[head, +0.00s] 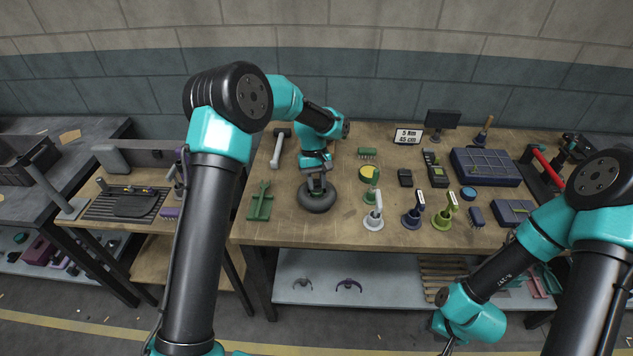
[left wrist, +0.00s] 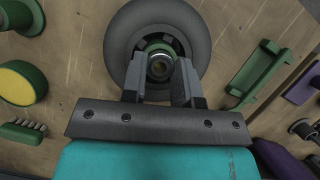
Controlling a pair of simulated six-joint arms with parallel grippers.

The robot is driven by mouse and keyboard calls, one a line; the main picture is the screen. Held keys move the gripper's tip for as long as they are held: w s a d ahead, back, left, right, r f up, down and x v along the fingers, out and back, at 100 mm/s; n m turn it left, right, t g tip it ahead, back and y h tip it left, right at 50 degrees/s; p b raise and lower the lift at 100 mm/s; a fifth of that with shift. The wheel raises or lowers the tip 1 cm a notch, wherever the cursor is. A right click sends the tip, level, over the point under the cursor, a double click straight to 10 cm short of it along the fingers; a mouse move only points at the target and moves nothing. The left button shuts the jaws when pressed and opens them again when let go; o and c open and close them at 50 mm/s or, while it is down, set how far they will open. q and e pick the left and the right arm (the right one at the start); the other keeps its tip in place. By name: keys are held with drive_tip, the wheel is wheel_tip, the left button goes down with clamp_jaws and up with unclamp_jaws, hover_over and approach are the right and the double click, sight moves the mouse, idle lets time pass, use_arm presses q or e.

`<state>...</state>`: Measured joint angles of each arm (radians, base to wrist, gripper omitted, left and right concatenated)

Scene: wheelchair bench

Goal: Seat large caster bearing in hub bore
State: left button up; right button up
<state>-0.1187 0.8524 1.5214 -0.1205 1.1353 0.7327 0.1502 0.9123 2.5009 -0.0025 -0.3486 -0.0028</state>
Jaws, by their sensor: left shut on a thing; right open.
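The caster wheel (head: 317,204) is a dark grey tyre lying flat on the wooden bench, left of the middle in the head view. In the left wrist view the tyre (left wrist: 122,35) surrounds a green hub (left wrist: 158,46). My left gripper (head: 317,186) points down over the wheel's centre. It is shut on a small round metal bearing (left wrist: 159,67), seen between the fingertips over the hub. The bore is largely hidden by the bearing and fingers, and I cannot tell how deep the bearing sits. My right arm is at the right; its fingers are not visible.
A green bracket-like fixture (head: 260,203) lies left of the wheel. A yellow-topped green cylinder (head: 366,174) and a white-handled tool on a stand (head: 374,216) are to the right. Bare bench lies in front of the wheel.

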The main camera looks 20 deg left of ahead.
use_arm(q)
drive_tip(key=shift+r, duration=0.15)
idle(0.8)
drive_tip(key=o, duration=1)
drive_tip(key=shift+w+r, duration=0.1)
drive_tip(key=shift+r, duration=0.05)
drive_tip(key=v, duration=1.7)
drive_tip(key=shift+w+a, duration=0.1)
